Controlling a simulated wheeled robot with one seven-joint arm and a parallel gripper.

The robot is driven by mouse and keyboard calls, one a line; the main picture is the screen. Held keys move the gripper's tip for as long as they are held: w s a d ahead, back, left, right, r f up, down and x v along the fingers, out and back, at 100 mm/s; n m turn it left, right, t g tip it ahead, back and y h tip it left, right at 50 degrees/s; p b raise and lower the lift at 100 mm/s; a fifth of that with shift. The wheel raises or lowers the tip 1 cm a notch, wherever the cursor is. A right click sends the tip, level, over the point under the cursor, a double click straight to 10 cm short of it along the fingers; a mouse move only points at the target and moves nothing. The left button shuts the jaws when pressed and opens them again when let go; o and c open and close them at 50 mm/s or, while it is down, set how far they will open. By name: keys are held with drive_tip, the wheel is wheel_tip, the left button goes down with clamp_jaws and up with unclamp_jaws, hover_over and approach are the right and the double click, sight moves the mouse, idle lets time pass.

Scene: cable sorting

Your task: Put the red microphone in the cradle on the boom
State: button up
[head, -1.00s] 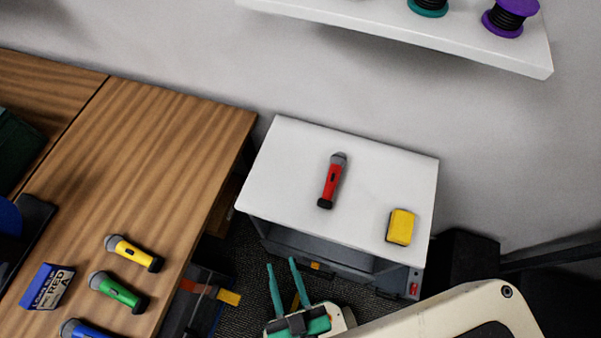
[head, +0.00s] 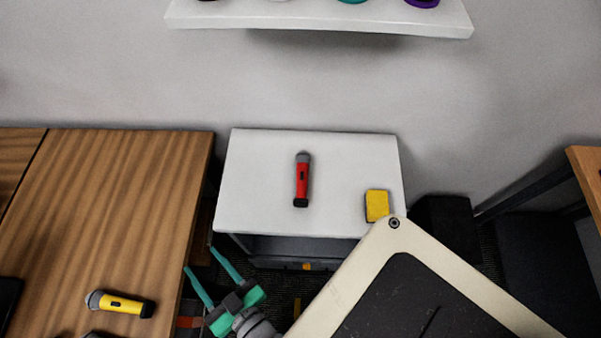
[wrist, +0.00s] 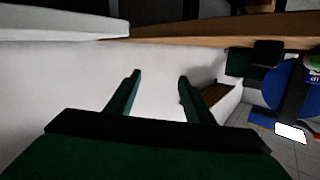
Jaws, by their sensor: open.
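The red microphone (head: 302,180) lies on the white top of a small cabinet (head: 260,205), its grey head toward the wall. My gripper (head: 200,268) is open and empty, with green fingers, below and left of the cabinet top in the head view. It is apart from the microphone. In the wrist view my open gripper (wrist: 158,88) has only a pale surface between its fingers, and the red microphone does not show there. I cannot make out the boom or its cradle in either view.
A yellow block (head: 377,206) lies on the cabinet's right side. A wooden table (head: 120,210) at left holds a yellow microphone (head: 120,304). A white wall shelf (head: 320,20) holds spools. Another wooden edge (head: 588,185) shows at right. My arm covers the lower right.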

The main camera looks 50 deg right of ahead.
drive_tip(key=w+r+n+t+y, duration=0.1)
drive_tip(key=w+r+n+y, duration=0.5)
drive_tip(key=w+r, duration=0.65)
drive_tip(key=w+r+n+y, duration=0.3)
drive_tip(key=w+r+n, duration=0.6)
drive_tip(key=w, duration=0.6)
drive_tip(key=n+g+h, duration=0.8)
drive_tip(key=n+g, duration=0.5)
drive_tip(key=g, duration=0.4)
hover_over(302, 171)
drive_tip(key=f, duration=1.8)
drive_tip(key=shift+w+d, duration=0.15)
drive_tip(key=shift+d, duration=0.1)
drive_tip(key=shift+s+a+f, duration=0.15)
drive_tip(key=shift+f, duration=1.35)
drive_tip(key=shift+s+a+f, duration=0.1)
drive_tip(key=shift+f, duration=1.4)
clamp_jaws()
